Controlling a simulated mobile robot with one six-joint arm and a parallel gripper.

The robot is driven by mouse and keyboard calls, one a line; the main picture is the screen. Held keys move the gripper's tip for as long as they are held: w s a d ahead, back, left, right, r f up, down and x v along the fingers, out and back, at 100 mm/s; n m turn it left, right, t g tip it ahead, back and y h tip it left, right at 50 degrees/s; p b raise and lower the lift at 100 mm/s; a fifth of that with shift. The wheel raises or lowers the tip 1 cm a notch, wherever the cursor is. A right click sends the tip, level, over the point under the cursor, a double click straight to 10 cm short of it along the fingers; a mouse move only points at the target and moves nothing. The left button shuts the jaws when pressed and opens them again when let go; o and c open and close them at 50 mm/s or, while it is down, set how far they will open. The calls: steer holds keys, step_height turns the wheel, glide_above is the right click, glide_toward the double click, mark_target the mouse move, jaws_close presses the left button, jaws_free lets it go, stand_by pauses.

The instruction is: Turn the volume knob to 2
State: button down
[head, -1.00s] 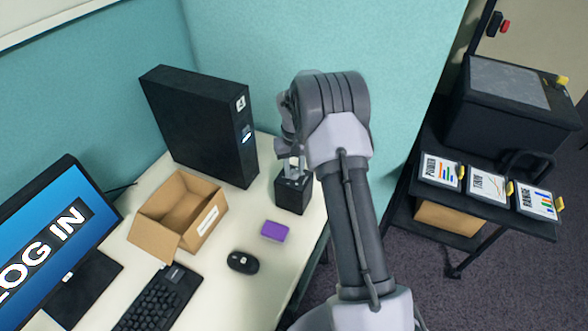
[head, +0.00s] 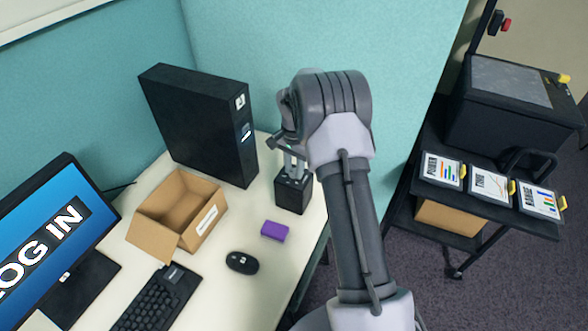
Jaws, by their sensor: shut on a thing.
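A small black box (head: 291,196), which looks like the speaker with the volume knob, stands on the desk near its right back edge. My gripper (head: 294,174) points down onto the top of this box, with its pale fingers close together there. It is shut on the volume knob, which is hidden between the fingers. The knob's marks and its setting cannot be read from this view.
A black computer tower (head: 205,125) stands behind and left of the box. An open cardboard box (head: 160,238), purple block (head: 274,231), mouse (head: 242,262), keyboard (head: 158,300) and monitor (head: 45,235) share the desk (head: 215,290). A black cart (head: 440,222) stands at right.

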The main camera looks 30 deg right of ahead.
mark_target(294, 171)
steer(key=shift+m, duration=0.7)
steer(key=c, duration=1.1)
jaws_free()
step_height(294, 171, up, 18)
steer(key=p, duration=0.5)
steer(key=shift+f, duration=0.25)
